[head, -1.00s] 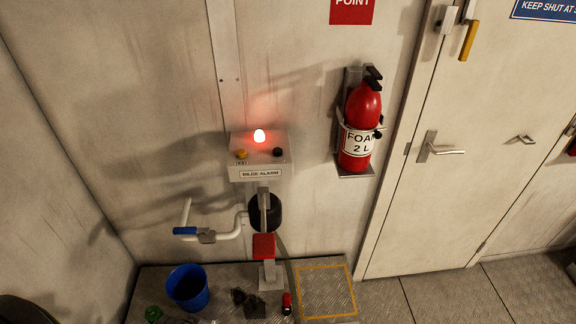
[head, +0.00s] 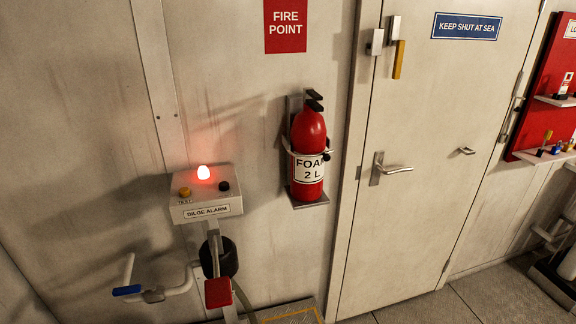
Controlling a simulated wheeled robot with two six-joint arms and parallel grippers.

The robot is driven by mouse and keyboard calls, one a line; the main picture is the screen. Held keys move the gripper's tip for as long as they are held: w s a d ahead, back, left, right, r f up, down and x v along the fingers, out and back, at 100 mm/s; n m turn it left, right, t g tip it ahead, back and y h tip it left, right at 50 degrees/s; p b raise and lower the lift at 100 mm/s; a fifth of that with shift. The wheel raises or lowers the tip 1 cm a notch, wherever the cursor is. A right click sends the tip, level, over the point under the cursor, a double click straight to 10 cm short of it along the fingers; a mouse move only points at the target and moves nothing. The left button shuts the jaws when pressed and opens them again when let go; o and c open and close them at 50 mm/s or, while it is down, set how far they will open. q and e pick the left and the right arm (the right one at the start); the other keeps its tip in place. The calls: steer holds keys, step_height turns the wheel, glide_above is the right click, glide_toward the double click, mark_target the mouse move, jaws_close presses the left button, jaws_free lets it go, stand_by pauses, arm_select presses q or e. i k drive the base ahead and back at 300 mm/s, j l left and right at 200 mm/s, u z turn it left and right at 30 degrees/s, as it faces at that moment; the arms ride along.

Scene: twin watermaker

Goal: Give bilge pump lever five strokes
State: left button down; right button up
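What looks like the bilge pump lever is a pale bar with a red grip (head: 217,292) at its lower end, at the lower left of the head view. It stands in front of a round black pump body (head: 226,258), below the bilge alarm box (head: 190,214). The bottom of the lever is cut off by the picture edge. Neither of my grippers is in view.
A white pipe (head: 178,289) with a blue-handled valve (head: 127,290) stands left of the lever. A red fire extinguisher (head: 309,150) hangs to the right, beside a closed door (head: 415,200). A red board (head: 540,100) with small shelves is at far right. Grey floor (head: 430,308) shows below the door.

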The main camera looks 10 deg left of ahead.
mark_target(218, 290)
steer(key=l+u, duration=0.15)
steer(key=l, duration=0.3)
steer(key=k+l+u, duration=0.1)
steer(key=l, duration=0.3)
steer(key=k+l+u, duration=0.15)
steer(key=l, duration=0.3)
steer(key=i, duration=0.05)
